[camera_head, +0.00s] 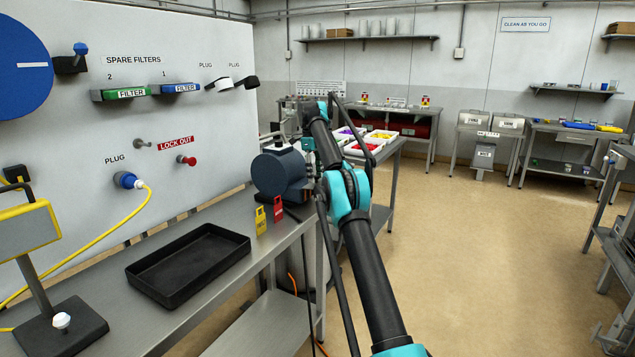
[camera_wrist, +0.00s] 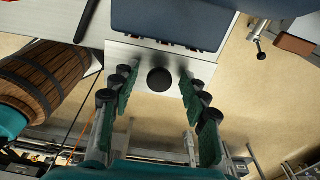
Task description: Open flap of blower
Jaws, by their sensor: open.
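In the wrist view, a light metal plate (camera_wrist: 128,52) with a round black knob (camera_wrist: 160,79) lies at the edge of a dark blue-grey housing (camera_wrist: 175,22); it looks like the blower's flap. My gripper (camera_wrist: 156,78) is open, with green-padded fingers on both sides of the knob. I see a gap on each side; I cannot tell how far the fingertips are from the plate. In the head view, a dark blue-grey rounded body (camera_head: 277,175), perhaps the blower, sits at the bench's far end beside my arm. My gripper cannot be made out clearly there.
A wooden barrel (camera_wrist: 42,80) stands left of my gripper in the wrist view. In the head view, the bench (camera_head: 215,215) carries an empty black tray (camera_head: 190,262). Yellow (camera_head: 261,220) and red (camera_head: 278,209) tags are near the blue-grey body. Open floor (camera_head: 470,240) lies to the right.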

